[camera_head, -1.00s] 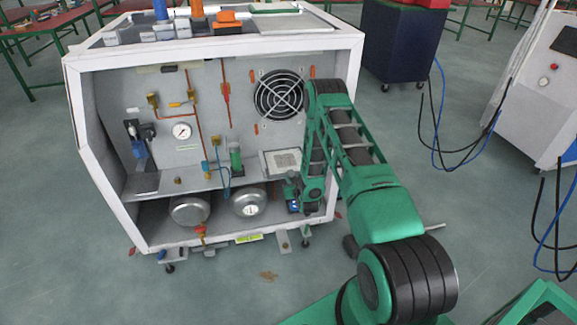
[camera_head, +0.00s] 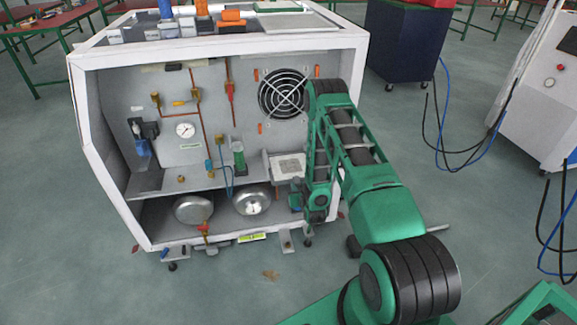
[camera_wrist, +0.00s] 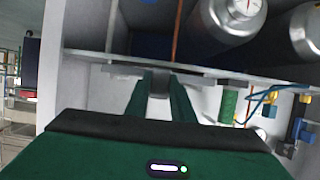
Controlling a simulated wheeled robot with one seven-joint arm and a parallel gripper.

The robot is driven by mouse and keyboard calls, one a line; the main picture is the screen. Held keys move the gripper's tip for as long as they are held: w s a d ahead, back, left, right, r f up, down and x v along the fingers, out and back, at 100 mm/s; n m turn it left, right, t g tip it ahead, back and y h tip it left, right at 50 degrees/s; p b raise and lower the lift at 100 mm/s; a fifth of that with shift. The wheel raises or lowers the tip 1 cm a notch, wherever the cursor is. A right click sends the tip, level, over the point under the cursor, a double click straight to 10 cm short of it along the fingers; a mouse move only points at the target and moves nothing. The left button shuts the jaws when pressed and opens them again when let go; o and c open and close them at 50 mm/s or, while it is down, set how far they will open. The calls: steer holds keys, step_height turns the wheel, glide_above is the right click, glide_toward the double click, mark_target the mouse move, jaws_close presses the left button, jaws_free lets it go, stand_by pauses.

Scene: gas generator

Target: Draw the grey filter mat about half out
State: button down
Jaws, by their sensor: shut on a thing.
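My gripper (camera_wrist: 160,92) is at the cabinet's right side, by the shelf edge. In the wrist view its two green fingers are closed on a small grey piece, which I take to be the edge of the grey filter mat (camera_wrist: 159,82). In the head view my gripper (camera_head: 297,194) is low and partly hidden by my own arm. Just above it is a pale framed panel with a mottled grey face (camera_head: 289,166), at the right end of the shelf. How far the mat stands out cannot be told.
The open white cabinet (camera_head: 110,190) holds a round fan grille (camera_head: 283,93) above the panel, a green cylinder (camera_head: 239,155) to its left and two silver tanks (camera_head: 252,201) below the shelf (camera_head: 205,180). Cables lie on the floor at right.

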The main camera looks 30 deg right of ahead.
steer(key=shift+s+a, duration=0.25)
steer(key=shift+s, duration=0.65)
steer(key=shift+s+a, duration=0.25)
steer(key=shift+s, duration=0.6)
steer(key=shift+s+a, duration=0.25)
steer(key=shift+s, duration=0.8)
steer(key=c, duration=1.5)
jaws_free()
steer(key=shift+o, duration=0.2)
